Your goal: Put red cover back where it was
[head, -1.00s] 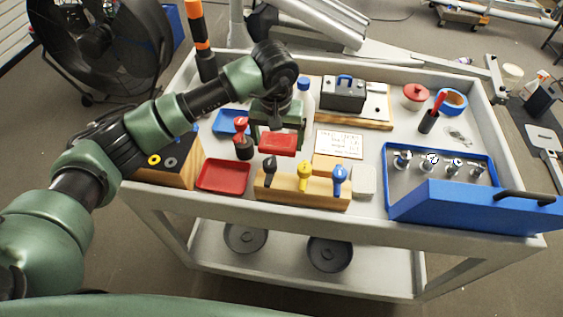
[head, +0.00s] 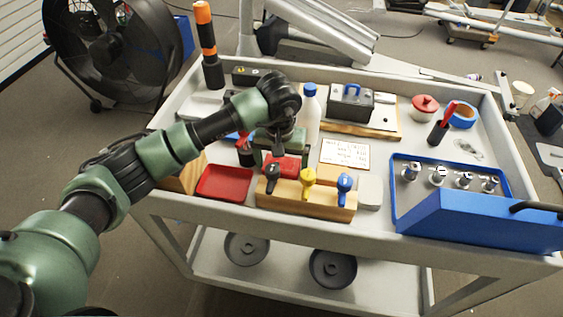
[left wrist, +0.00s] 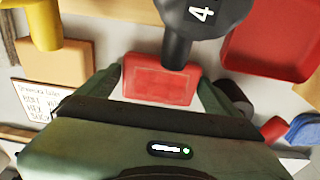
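The red cover (head: 287,161) is a small flat red block. My left gripper (head: 280,150) reaches down over it, behind the wooden knob block (head: 315,207). In the left wrist view the red cover (left wrist: 150,82) lies between the two fingertips (left wrist: 161,78), which meet its sides, so the gripper looks shut on it. The black knob (left wrist: 190,40) overlaps its edge there. The cover is low, close to the table top; I cannot tell whether it touches. My right gripper is not in view.
Black, yellow and blue knobs stand on the block. A red tray (head: 224,183) is to its left. A white card (head: 345,153), a white bottle (head: 309,108) and a black case (head: 351,106) stand nearby. A blue toolbox (head: 480,217) is at the right.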

